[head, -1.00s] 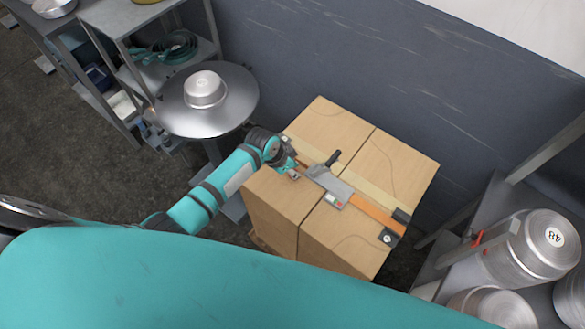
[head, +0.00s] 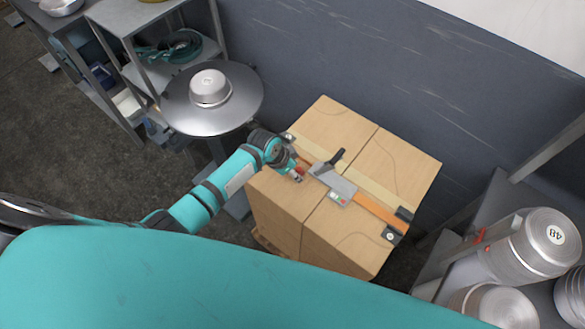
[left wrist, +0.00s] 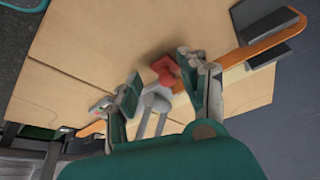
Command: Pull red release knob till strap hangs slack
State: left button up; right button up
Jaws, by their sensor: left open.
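The orange strap (head: 375,212) lies across the top of the cartons (head: 350,135) and runs through a grey buckle (head: 333,183) with a black handle. It looks flat against the cartons. My left gripper (head: 297,176) is at the buckle's left end, low over the carton top. The left wrist view shows my left gripper (left wrist: 160,82) open, its fingers apart. The red knob (left wrist: 166,70) is between them, nearer the right-hand finger. I cannot tell whether a finger touches it. The strap (left wrist: 250,47) also shows there beyond the right finger. My right gripper is not in view.
Shelves (head: 120,20) are at the upper left. A grey wall (head: 370,70) is behind the cartons.

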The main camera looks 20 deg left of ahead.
pick_arm(q)
jog(key=v, duration=1.2)
